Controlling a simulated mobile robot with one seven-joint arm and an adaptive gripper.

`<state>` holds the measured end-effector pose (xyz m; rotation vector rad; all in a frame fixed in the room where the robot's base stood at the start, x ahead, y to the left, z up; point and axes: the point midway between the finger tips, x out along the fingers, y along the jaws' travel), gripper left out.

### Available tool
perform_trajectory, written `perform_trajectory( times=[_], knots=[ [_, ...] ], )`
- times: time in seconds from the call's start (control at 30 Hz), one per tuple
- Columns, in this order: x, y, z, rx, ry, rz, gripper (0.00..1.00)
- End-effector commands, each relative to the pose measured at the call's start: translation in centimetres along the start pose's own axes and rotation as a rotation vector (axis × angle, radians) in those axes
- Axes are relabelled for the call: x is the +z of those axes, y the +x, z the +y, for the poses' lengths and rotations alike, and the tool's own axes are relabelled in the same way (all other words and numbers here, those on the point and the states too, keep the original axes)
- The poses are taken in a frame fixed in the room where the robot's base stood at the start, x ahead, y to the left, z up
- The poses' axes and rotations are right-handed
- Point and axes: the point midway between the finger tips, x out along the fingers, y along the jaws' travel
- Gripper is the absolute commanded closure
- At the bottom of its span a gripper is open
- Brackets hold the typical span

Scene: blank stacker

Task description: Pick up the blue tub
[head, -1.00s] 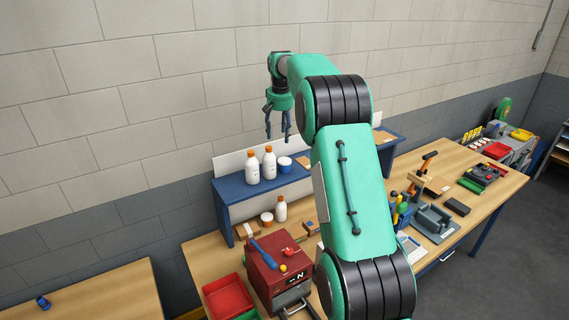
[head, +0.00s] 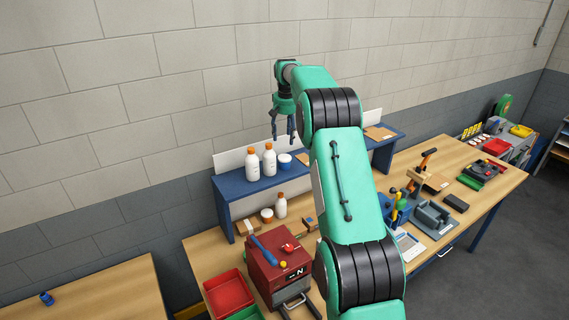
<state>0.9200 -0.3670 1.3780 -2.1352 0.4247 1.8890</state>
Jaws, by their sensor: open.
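The blue tub (head: 284,162) is a small, short, round blue-and-white tub. It stands upright on the top of the blue shelf (head: 232,188), just right of two white bottles with orange caps, the nearer to it being the right bottle (head: 269,160). My gripper (head: 282,139) points down with its dark fingers apart and empty. In the head view its fingertips show just above the tub, with a small gap between them. The exact depth between fingers and tub is hard to tell.
Under the shelf stand a small white bottle (head: 280,206) and an orange-lidded tub (head: 267,215). A red machine (head: 277,270) and a red bin (head: 228,293) are on the bench in front. A brown flat piece (head: 379,133) lies on the shelf's right end. The wall is close behind.

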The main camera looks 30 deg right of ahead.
Motion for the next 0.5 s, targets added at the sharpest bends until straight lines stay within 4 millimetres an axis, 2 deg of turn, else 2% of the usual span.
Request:
perform_trajectory(
  times=[0.3, 0.5],
  knots=[
    [0.1, 4.8, 0.0, 0.000, 0.000, -0.004, 0.46],
    [0.1, 6.8, 0.0, 0.000, 0.000, -0.002, 0.46]
  ],
)
